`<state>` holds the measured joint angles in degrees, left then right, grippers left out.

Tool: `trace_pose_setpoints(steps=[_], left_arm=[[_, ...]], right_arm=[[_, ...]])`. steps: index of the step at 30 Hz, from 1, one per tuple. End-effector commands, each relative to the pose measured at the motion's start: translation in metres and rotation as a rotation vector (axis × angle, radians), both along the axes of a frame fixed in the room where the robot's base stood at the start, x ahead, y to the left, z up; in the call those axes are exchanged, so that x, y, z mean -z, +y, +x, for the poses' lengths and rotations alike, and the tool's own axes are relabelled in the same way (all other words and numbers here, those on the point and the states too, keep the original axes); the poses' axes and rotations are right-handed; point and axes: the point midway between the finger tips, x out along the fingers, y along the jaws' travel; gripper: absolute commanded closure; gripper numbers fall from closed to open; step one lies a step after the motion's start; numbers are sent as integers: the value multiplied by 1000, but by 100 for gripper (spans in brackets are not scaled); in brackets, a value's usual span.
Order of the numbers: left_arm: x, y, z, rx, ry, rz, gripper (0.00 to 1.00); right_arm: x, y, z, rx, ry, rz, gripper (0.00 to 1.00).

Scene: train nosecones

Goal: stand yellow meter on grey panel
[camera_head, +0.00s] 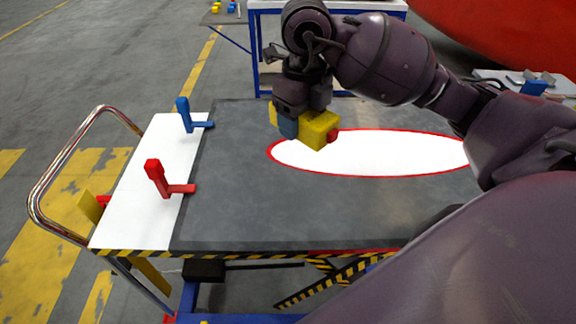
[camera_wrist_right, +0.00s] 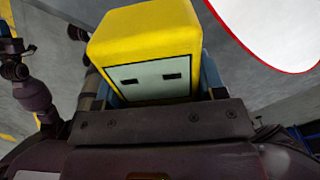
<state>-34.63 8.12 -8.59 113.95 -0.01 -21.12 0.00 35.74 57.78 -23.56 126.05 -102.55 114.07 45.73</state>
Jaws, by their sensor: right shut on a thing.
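The yellow meter (camera_head: 319,130) is a boxy yellow block with a small red part on its right side. My right gripper (camera_head: 290,125) is shut on it, with a blue finger pad across its side.
A white oval with a red rim (camera_head: 370,153) lies on the panel. A blue clamp (camera_head: 188,115) and a red clamp (camera_head: 162,180) stand at the left edge, by a white strip (camera_head: 135,205). The panel's front left is clear. A blue-framed table (camera_head: 262,50) stands behind.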

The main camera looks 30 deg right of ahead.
Motion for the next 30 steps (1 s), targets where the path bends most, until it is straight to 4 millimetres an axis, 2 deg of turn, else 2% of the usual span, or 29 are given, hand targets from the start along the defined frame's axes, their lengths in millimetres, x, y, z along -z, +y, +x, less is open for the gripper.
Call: trace_pose_setpoints(steps=[3,15,18,26,30], left_arm=[[3,1,-3,-2,8,0,100],[2,0,1,1,0,0,100],[1,0,2,2,-3,0,100],[0,-1,4,3,-8,0,100],[1,-1,4,3,-8,0,100]], right_arm=[[28,0,-1,1,6,3,77],[110,0,0,2,4,2,77],[124,0,-1,1,2,1,77],[139,0,0,2,1,1,77],[156,0,-1,1,2,1,77]])
